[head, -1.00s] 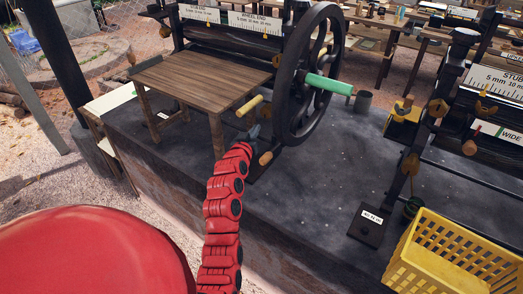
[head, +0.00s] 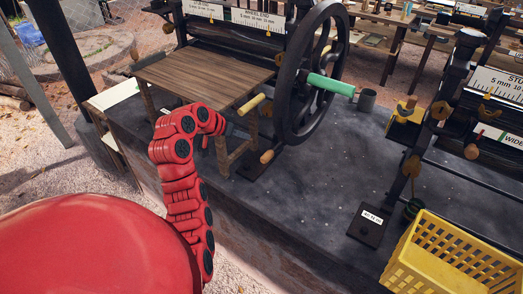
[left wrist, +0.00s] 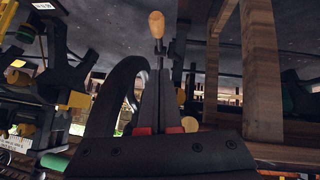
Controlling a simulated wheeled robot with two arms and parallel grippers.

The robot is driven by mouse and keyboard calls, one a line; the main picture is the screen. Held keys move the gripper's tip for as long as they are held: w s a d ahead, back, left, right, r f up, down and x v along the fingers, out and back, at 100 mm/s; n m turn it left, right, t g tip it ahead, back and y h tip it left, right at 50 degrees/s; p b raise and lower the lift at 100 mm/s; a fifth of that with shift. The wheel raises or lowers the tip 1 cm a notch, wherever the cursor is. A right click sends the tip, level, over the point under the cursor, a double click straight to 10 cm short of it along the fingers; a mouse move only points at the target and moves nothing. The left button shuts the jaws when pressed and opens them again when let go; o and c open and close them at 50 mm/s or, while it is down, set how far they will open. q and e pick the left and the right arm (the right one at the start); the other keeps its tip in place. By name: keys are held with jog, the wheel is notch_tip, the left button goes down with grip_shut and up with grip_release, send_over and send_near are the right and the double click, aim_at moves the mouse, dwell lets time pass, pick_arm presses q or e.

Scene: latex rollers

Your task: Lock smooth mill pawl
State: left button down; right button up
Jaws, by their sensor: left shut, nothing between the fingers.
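The mill (head: 232,38) with a large black handwheel (head: 312,75) stands at the top centre. The wheel has a green crank grip (head: 332,86). Low beside the wheel is a short lever with a wooden grip (head: 268,156), which may be the pawl handle; a yellow-tan grip (head: 251,104) sits above it. My left gripper (head: 232,131) is shut and empty, left of these grips and by the wooden table's legs. In the left wrist view its dark fingers (left wrist: 160,65) point toward a wooden grip (left wrist: 157,23); contact is unclear. My right gripper is not seen.
A wooden table (head: 200,72) stands against the mill, its legs close to my left gripper. A yellow crate (head: 455,255) is at lower right, near a labelled black plate (head: 370,224). A second mill (head: 490,95) stands at right. The dark bench top between is mostly clear.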

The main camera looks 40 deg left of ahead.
pick_arm(q)
send_near(267, 152)
jog(key=w, duration=0.3)
jog(key=f, duration=0.1)
jog(key=p, duration=0.1)
jog(key=w+f, duration=0.1)
jog(key=shift+d+f, duration=0.35)
jog(key=shift+d, duration=0.05)
jog(key=shift+d+f+p, duration=0.1)
jog(key=shift+f+p, duration=0.2)
jog(key=shift+f, duration=0.35)
